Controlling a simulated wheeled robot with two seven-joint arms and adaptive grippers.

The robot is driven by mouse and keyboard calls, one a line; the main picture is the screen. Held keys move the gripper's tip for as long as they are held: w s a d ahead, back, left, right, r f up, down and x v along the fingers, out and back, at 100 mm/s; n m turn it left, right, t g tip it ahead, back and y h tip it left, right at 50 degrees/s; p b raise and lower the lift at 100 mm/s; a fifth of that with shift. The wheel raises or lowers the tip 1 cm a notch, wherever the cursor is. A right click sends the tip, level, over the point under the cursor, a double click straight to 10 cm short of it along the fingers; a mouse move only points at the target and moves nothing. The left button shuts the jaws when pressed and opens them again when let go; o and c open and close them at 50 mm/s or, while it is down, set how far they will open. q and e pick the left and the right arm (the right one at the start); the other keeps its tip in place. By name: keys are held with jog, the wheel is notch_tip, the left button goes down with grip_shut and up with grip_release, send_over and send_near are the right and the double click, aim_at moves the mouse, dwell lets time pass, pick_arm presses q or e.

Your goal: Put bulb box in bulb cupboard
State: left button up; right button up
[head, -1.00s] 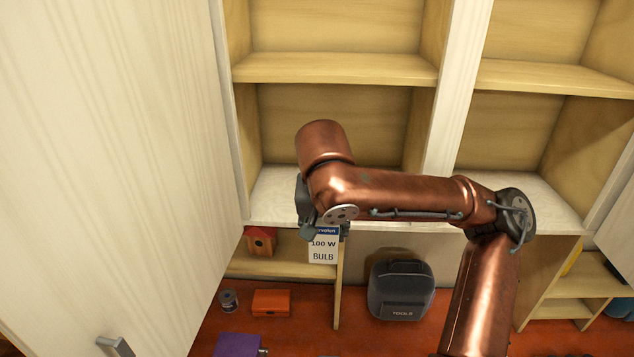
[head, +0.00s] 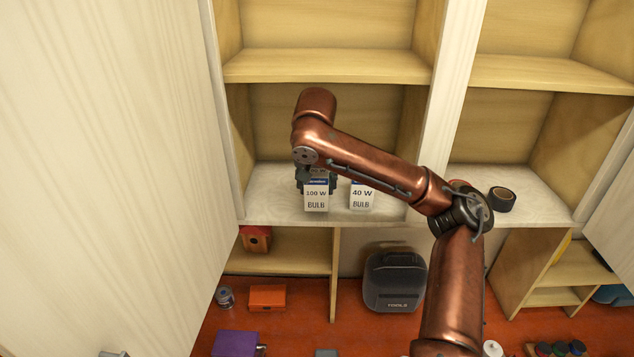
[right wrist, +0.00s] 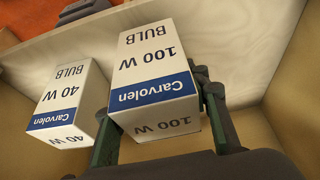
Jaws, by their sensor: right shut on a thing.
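A white and blue 100 W bulb box (head: 316,201) is upright between the fingers of my right gripper (head: 316,181). The right wrist view also shows this box (right wrist: 155,65), with the fingers on both its sides. It is over the pale bottom board of the left cupboard (head: 272,196), near the front edge; I cannot tell whether it touches the board. A matching 40 W bulb box (head: 361,200) stands just right of it, and shows in the right wrist view (right wrist: 68,105). My left gripper is not in view.
The open cupboard door (head: 110,150) fills the left. A middle shelf (head: 325,66) is above. A roll of black tape (head: 502,199) is in the right cupboard. Below are a birdhouse (head: 257,240), an orange box (head: 267,297) and a tool case (head: 394,282). The board left of the boxes is clear.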

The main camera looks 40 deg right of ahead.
jog(key=shift+w+d+r+p, duration=0.1)
jog(key=shift+w+d+p, duration=0.55)
jog(key=shift+w+d, duration=0.5)
jog(key=shift+w+f, duration=0.25)
jog(key=shift+f, duration=0.7)
jog(key=shift+s+a, duration=0.15)
jog(key=shift+s, duration=0.1)
jog(key=shift+f, duration=0.1)
jog(key=o, duration=1.1)
jog(key=shift+w, duration=0.15)
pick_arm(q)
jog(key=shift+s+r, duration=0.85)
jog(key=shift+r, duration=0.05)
pick_arm(e)
jog(key=shift+o, duration=0.3)
